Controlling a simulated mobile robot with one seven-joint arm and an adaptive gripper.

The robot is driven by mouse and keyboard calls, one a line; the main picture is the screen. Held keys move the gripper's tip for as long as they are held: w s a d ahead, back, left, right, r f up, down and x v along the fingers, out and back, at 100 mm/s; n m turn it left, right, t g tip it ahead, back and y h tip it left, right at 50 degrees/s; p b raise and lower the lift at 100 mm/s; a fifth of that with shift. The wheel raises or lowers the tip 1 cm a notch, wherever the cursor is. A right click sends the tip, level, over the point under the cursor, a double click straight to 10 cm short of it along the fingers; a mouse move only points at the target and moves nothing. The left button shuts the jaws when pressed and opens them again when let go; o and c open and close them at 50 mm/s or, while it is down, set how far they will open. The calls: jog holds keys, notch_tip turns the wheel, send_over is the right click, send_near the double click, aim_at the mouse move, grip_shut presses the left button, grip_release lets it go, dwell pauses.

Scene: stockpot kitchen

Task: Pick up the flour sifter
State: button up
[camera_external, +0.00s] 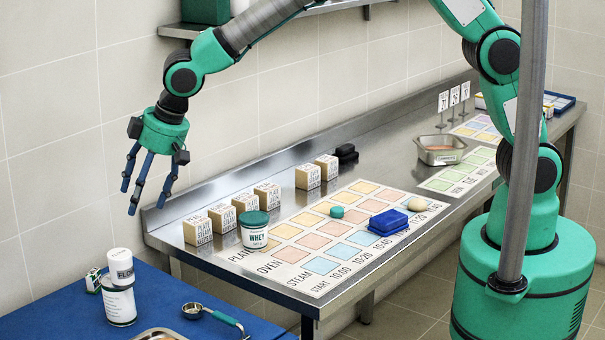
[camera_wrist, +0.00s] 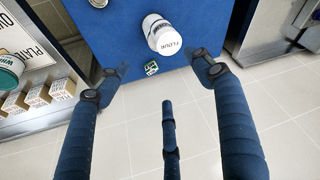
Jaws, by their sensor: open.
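The flour sifter (camera_external: 119,290) is a white upright cylinder with a dark band and the word FLOUR. It stands on the blue table (camera_external: 60,322) at lower left. In the wrist view the sifter (camera_wrist: 163,34) shows at upper middle on the blue top, beyond my fingertips. My gripper (camera_external: 144,197) hangs above the sifter and slightly to its right in the external view, fingers pointing down. In the wrist view my gripper (camera_wrist: 163,80) has its blue fingers spread wide with nothing between them. The sifter is apart from the fingers.
A small green-and-white box (camera_external: 93,279) stands close beside the sifter. A measuring scoop (camera_external: 215,316) and a metal tray (camera_external: 160,334) lie nearby on the blue table. A green-lidded WHEY tub (camera_external: 254,232) and several labelled blocks (camera_external: 222,217) stand on the steel counter (camera_external: 170,232) to the right.

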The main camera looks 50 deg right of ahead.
aim_at(120, 254)
jog(key=shift+s+a+f, duration=0.1)
jog(key=shift+a+f, duration=0.35)
jog(key=shift+a, duration=0.2)
jog(key=shift+s+a+f, duration=0.1)
jog(key=shift+a+f, duration=0.3)
jog(key=shift+a, duration=0.2)
jog(key=shift+x, duration=4.3)
jog(key=shift+f, duration=0.1)
jog(key=shift+s+b+x, duration=0.2)
jog(key=shift+b+x, duration=0.3)
jog(key=shift+x, duration=2)
jog(key=shift+a, duration=0.1)
jog(key=shift+c, duration=0.5)
jog(key=c, duration=1.2)
